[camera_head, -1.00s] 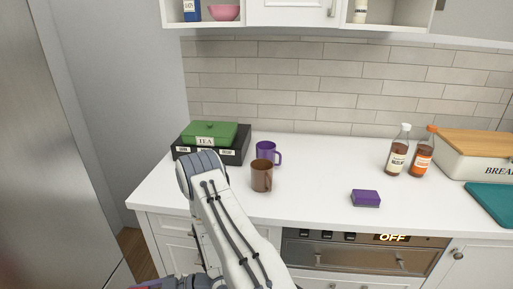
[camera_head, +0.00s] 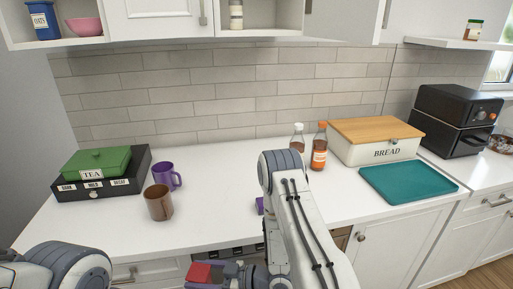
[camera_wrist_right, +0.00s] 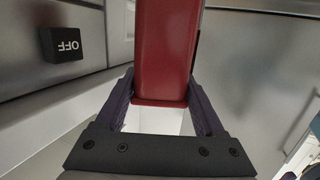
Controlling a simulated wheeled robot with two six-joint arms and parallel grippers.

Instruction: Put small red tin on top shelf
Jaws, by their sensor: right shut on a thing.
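The small red tin (camera_head: 200,273) is at the bottom of the head view, in front of the counter. It fills the upper middle of the right wrist view (camera_wrist_right: 167,45). My right gripper (camera_head: 212,274) is shut on it, with a dark purple finger on each side of the tin in the right wrist view (camera_wrist_right: 160,88). A wall shelf (camera_head: 450,44) at the upper right of the head view holds a small jar with a green lid. I cannot tell if this is the top shelf. My left arm shows at the lower left, but its gripper is out of view.
On the counter (camera_head: 230,165) are a green tea tin (camera_head: 97,163) on a black box, purple (camera_head: 166,176) and brown (camera_head: 158,203) mugs, bottles, a bread box (camera_head: 375,147), a teal tray (camera_head: 407,182) and a black oven (camera_head: 457,122). Open cubbies above hold jars and a bowl.

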